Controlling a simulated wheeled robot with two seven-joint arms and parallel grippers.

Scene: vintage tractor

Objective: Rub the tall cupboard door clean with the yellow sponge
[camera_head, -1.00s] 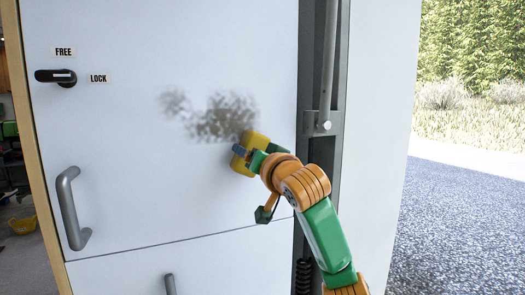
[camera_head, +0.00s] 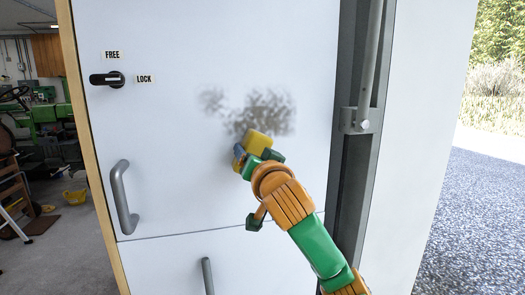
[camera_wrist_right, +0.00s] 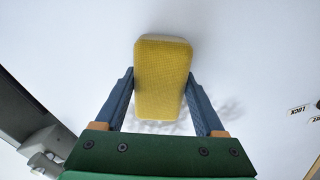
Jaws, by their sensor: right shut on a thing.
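The tall white cupboard door (camera_head: 170,150) fills the middle of the head view, with a dark, speckled grey smudge (camera_head: 268,108) in two patches, the left one fainter. My right gripper (camera_head: 247,154) is shut on the yellow sponge (camera_head: 259,141), just below the larger patch. In the wrist view the sponge (camera_wrist_right: 163,75) sits between the two blue fingers of the right gripper (camera_wrist_right: 159,76), and part of the smudge (camera_wrist_right: 222,108) shows faintly behind it. I cannot tell whether the sponge touches the door. My left gripper is not in view.
The door carries a black lock handle (camera_head: 107,79) and a grey pull handle (camera_head: 123,197). A lower panel (camera_head: 165,262) has another grey handle. A dark metal post (camera_head: 348,170) stands right of the door. A cluttered workshop shows at left, gravel (camera_head: 480,210) outside at right.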

